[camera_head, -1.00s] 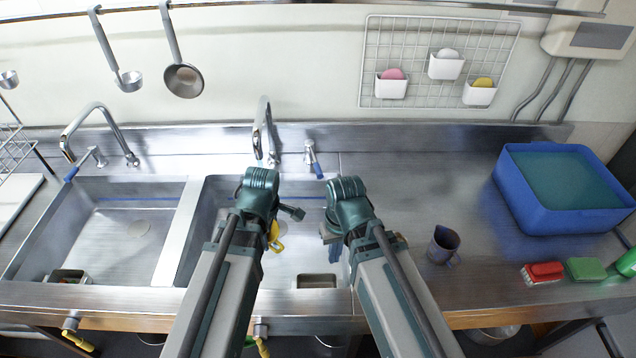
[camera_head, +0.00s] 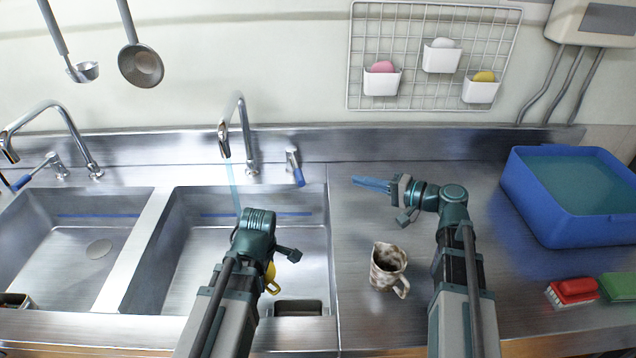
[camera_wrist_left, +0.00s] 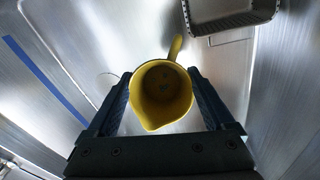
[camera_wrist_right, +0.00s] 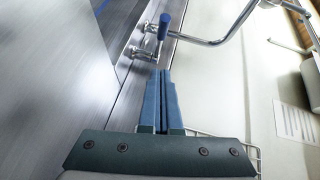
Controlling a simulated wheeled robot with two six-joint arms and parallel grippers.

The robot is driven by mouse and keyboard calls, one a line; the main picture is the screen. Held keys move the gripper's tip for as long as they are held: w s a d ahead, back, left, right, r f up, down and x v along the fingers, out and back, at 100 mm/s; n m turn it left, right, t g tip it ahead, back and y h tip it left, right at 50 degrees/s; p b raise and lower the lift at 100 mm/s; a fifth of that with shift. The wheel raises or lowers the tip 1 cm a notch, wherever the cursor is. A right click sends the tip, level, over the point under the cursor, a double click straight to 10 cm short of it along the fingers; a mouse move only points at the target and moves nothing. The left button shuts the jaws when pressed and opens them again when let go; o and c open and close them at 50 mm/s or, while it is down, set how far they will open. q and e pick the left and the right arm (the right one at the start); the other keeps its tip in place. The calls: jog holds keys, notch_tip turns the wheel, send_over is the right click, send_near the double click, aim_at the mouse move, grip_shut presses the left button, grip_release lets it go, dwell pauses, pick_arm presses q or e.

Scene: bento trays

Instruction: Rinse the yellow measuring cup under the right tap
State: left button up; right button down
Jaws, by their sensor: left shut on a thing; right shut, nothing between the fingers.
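The yellow measuring cup (camera_wrist_left: 162,95) is between the fingers of my left gripper (camera_wrist_left: 160,100), which is shut on it. In the left wrist view its open mouth faces the camera and its handle points up and right. In the head view only a yellow edge of the cup (camera_head: 271,277) shows beside my left gripper, over the right basin. The right tap (camera_head: 240,130) has a thin blue stream of water (camera_head: 234,188) below its spout, behind my left gripper. Its blue-handled lever (camera_head: 296,170) stands to its right. My right gripper (camera_head: 372,183) is shut and empty above the counter, pointing toward the lever.
A mottled mug (camera_head: 388,268) stands on the counter before my right arm. A metal container (camera_head: 298,308) sits at the right basin's front. The left tap (camera_head: 50,125), a blue tub (camera_head: 575,215) and a red brush (camera_head: 572,291) are farther out.

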aim_at(302, 179)
pick_arm(q)
jog(key=shift+f, duration=0.15)
jog(key=shift+f+b, duration=0.65)
jog(key=shift+b, duration=0.1)
jog(key=shift+f, duration=0.25)
jog(key=shift+f+b, duration=0.1)
jog(key=shift+b, duration=0.2)
pick_arm(e)
jog(key=s+a+x, duration=0.1)
jog(key=s+x, duration=0.1)
jog(key=x, duration=1)
jog(key=shift+a, duration=0.45)
jog(key=shift+w, duration=0.15)
pick_arm(q)
jog(key=shift+d, duration=0.1)
pick_arm(e)
jog(key=shift+s+a, duration=0.35)
jog(key=shift+a, duration=0.55)
jog(key=shift+s+a, duration=0.3)
jog(key=shift+a, duration=0.55)
